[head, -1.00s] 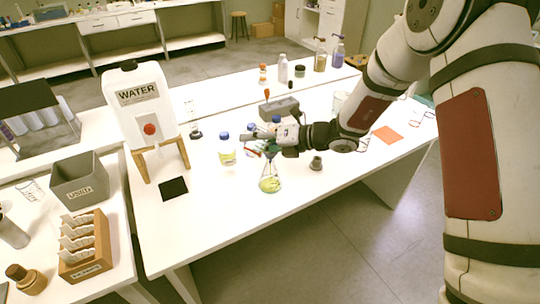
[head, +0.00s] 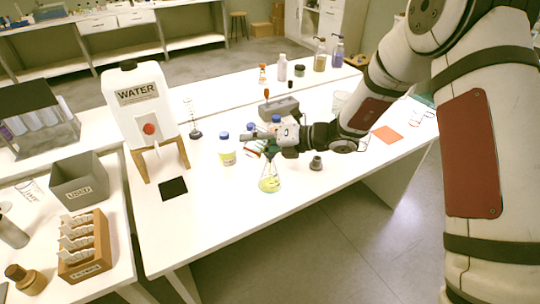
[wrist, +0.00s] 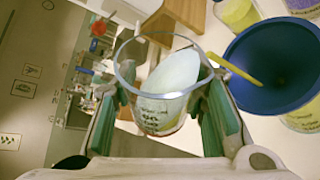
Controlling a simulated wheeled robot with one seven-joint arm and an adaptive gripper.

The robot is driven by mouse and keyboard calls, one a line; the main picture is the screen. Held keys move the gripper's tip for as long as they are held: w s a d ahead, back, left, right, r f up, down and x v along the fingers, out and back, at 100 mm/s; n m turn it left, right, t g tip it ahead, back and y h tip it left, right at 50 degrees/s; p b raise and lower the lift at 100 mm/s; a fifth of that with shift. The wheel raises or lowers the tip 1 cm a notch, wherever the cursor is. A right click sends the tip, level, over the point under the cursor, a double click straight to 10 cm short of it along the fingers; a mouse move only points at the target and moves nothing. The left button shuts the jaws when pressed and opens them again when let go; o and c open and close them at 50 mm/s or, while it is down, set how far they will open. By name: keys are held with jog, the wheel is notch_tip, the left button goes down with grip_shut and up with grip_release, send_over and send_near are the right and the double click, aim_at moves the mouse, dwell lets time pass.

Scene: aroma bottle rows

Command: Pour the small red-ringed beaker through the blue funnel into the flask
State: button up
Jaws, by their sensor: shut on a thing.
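My gripper (head: 268,138) is above the work table and shut on a clear glass beaker (wrist: 150,105), seen close up between the fingers in the wrist view. The beaker is tilted and holds pale yellow-green liquid. Its red ring shows only faintly near the base. The blue funnel (wrist: 285,60) is just right of the beaker in the wrist view. A thin yellow stream (wrist: 236,70) runs from the beaker's rim into the funnel. In the head view the conical flask (head: 269,184) stands upright below my gripper with yellow-green liquid in it. The funnel's joint with the flask is partly hidden.
A blue-capped bottle (head: 227,153) stands left of the flask, and a small grey piece (head: 316,163) to its right. A grey box-like device (head: 279,108) is behind. The water tank (head: 142,105) stands on the left. The table front is mostly clear.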

jog(key=shift+r+m+g+y, duration=0.5)
jog(key=shift+r+m+y, duration=0.1)
jog(key=shift+m, duration=0.5)
dwell(4.4)
jog(key=shift+w+d+f+m, duration=0.1)
jog(key=shift+w+d+m, duration=0.05)
jog(key=shift+w+m, duration=0.2)
dwell(2.2)
